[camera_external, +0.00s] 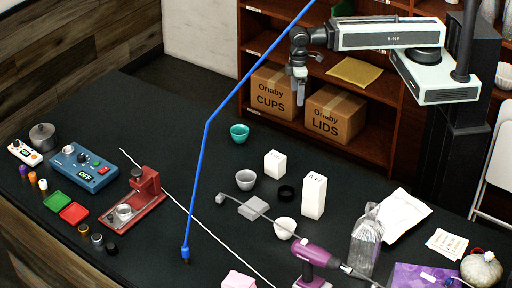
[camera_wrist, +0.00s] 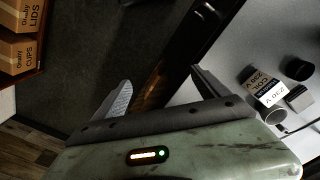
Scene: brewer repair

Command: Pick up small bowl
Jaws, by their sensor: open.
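My gripper (camera_external: 299,92) hangs from the raised arm, right of and above the teal bowl, in front of the shelf. In the wrist view my gripper (camera_wrist: 163,88) has its fingers spread with nothing between them. No bowl can be made out in the wrist view.
A blue cable (camera_external: 207,160) hangs past the bowls. White boxes (camera_external: 314,196), a black ring (camera_external: 286,193) and a grey block (camera_external: 254,208) stand near them. The shelf (camera_external: 375,150) holds cartons behind the table.

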